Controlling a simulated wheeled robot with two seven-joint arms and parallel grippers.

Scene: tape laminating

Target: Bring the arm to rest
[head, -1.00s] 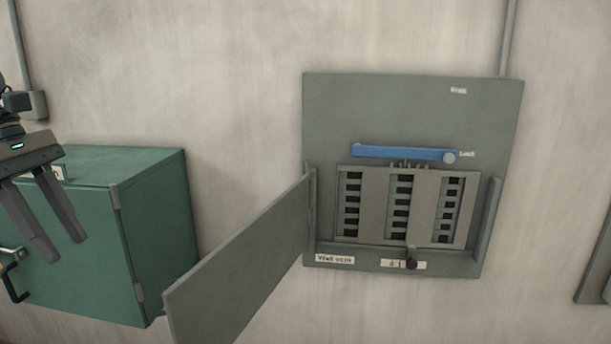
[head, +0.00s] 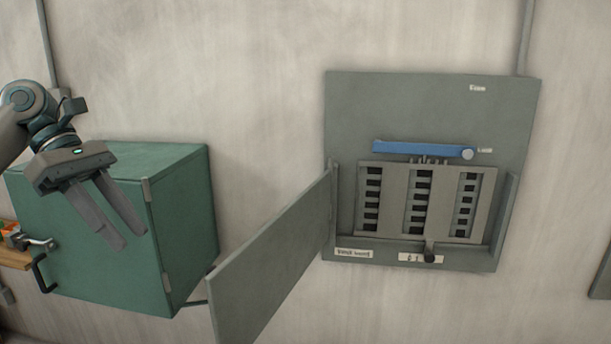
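My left gripper (head: 133,241) is at the left of the head view, in front of the green cabinet. Its two long grey fingers point down and to the right, with a narrow gap between them. Nothing shows between the fingers. My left arm (head: 28,108) comes in from the left edge behind it. My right gripper is out of view.
A grey breaker panel (head: 430,110) is on the wall with its door (head: 270,262) swung open to the left. A blue lever (head: 420,149) lies across it. The green cabinet (head: 185,230) has a black handle (head: 41,273).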

